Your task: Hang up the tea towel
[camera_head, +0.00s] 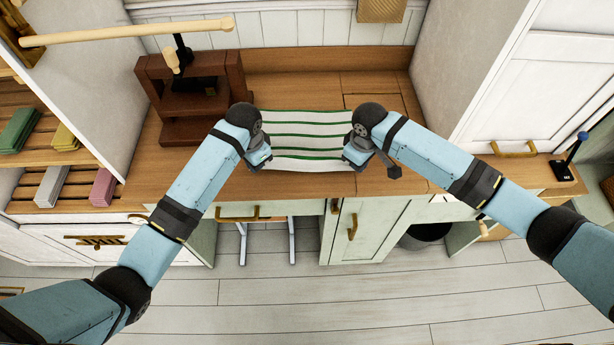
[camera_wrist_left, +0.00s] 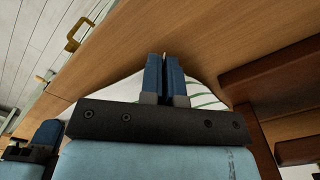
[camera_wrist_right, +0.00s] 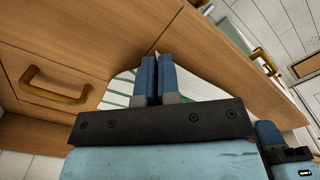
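The tea towel (camera_head: 308,143), white with green stripes, is spread roughly flat between my two grippers at the wooden counter. Whether it touches the counter is hard to tell. My left gripper (camera_head: 264,160) is at its left edge, and my right gripper (camera_head: 350,160) is at its right edge. In the left wrist view the fingers (camera_wrist_left: 166,75) are nearly together, with the towel (camera_wrist_left: 205,98) just behind them. In the right wrist view the fingers (camera_wrist_right: 157,75) look the same, with the towel (camera_wrist_right: 122,92) beside them. Both appear shut on the towel; the pinched cloth itself is mostly hidden.
A dark wooden press (camera_head: 190,90) stands on the counter at left. A long pale wooden bar (camera_head: 125,32) extends above it. Slatted shelves with coloured blocks (camera_head: 103,187) are at far left. A white cabinet (camera_head: 540,85) bounds the right. The counter (camera_head: 295,90) behind the towel is clear.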

